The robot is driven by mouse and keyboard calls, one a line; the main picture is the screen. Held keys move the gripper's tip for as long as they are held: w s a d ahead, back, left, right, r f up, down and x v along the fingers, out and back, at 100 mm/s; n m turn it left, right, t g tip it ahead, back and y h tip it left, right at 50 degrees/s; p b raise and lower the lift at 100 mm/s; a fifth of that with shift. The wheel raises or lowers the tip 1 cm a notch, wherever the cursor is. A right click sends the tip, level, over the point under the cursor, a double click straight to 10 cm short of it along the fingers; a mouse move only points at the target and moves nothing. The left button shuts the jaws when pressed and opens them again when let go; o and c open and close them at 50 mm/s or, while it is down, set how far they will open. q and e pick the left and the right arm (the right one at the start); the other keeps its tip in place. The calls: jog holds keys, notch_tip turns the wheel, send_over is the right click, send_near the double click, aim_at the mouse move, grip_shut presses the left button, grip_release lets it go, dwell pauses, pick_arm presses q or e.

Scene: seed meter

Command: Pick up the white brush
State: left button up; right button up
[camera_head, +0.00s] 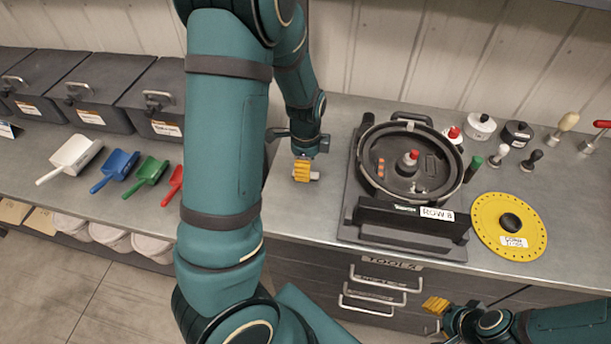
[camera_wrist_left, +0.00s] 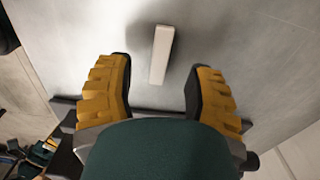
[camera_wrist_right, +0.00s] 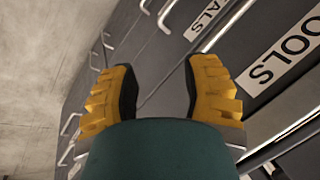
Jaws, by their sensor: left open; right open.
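A small white bar, seemingly the white brush (camera_wrist_left: 161,54), lies on the grey bench top in the left wrist view. It lies just beyond and between the yellow fingertips of my open left gripper. In the head view only a pale end of the brush (camera_head: 315,176) shows beside my left gripper (camera_head: 302,171), which points down over the bench. The gripper hides the rest, and I see no bristles. My right gripper (camera_head: 436,304) is open and empty, in front of the drawers and below the bench edge.
The round black seed meter (camera_head: 369,158) stands right of the left gripper. A yellow disc (camera_head: 486,224) lies further right. Coloured scoops (camera_head: 121,166) and dark bins (camera_head: 94,84) are at the left. Small tools and knobbed pots (camera_head: 481,128) stand at the back right.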

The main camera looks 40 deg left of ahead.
pick_arm(q)
notch_tip(320, 180, down, 4)
jog(key=shift+r+b, duration=0.1)
jog(key=shift+b, duration=0.25)
grip_shut()
